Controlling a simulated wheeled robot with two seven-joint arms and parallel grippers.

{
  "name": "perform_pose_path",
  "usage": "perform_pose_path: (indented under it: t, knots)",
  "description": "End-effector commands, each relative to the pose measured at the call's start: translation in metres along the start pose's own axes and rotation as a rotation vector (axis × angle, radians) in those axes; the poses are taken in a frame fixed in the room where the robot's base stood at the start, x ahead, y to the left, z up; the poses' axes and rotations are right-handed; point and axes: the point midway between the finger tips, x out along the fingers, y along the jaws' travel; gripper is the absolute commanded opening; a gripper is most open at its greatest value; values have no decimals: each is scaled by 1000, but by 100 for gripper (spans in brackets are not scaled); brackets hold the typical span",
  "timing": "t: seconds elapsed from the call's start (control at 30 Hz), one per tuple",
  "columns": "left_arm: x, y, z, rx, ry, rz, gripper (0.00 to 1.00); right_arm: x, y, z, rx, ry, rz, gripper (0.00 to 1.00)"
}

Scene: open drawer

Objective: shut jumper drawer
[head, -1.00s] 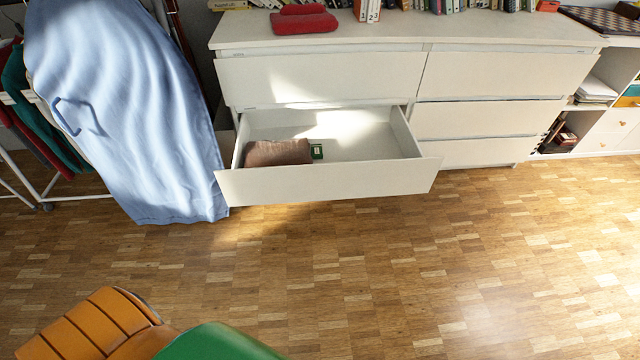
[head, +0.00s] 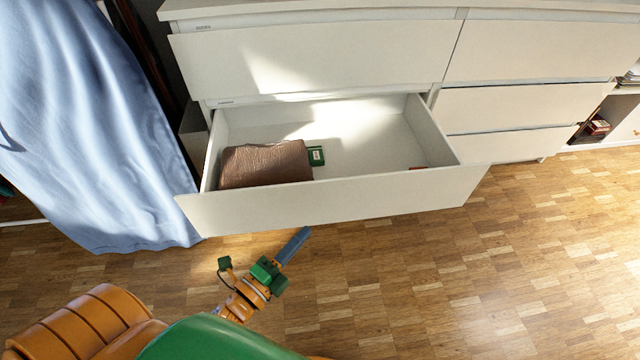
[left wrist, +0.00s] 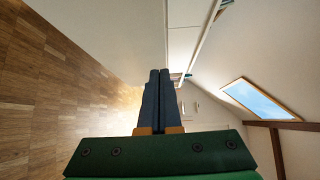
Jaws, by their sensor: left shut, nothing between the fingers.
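The open drawer (head: 330,207) is white and pulled well out of the left column of the white dresser (head: 320,58). A brown folded jumper (head: 265,164) lies in its left part, with a small green box (head: 316,156) beside it. My left gripper (head: 303,233) is shut and empty, just in front of and below the drawer front in the head view, apart from it as far as I can tell. In the left wrist view its dark fingers (left wrist: 156,100) are together, with a pale panel beyond. My right gripper is not in view.
A light blue draped cloth (head: 85,130) hangs close to the drawer's left side. Closed drawers (head: 510,105) are at the right. The parquet floor (head: 520,270) in front is clear. A small brown item (head: 418,168) shows at the drawer's right inner corner.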

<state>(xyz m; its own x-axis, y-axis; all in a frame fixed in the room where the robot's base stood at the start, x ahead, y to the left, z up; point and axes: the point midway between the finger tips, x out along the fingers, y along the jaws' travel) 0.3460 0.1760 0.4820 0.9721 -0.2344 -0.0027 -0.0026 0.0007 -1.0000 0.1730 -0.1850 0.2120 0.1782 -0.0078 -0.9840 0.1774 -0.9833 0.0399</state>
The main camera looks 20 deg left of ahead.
Motion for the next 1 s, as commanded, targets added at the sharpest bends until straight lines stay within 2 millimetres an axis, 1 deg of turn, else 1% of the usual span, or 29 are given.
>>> perform_pose_path:
  t: [0.07,0.17,0.5,0.6,0.7,0.83,1.0]
  knots:
    - [9,-2,0,4,2,-5,0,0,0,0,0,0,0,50]
    - [28,-2,0,3,2,-6,0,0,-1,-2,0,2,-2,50]
    - [102,-1,0,-1,0,-3,0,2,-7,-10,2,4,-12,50]
    - [113,0,15,1,-1,-1,0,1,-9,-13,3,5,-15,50]
    - [121,0,23,-1,-1,0,0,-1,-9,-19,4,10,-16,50]
    - [126,-1,28,-2,-1,1,0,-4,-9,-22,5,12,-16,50]
    - [126,-1,29,-4,-1,1,0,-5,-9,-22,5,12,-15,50]
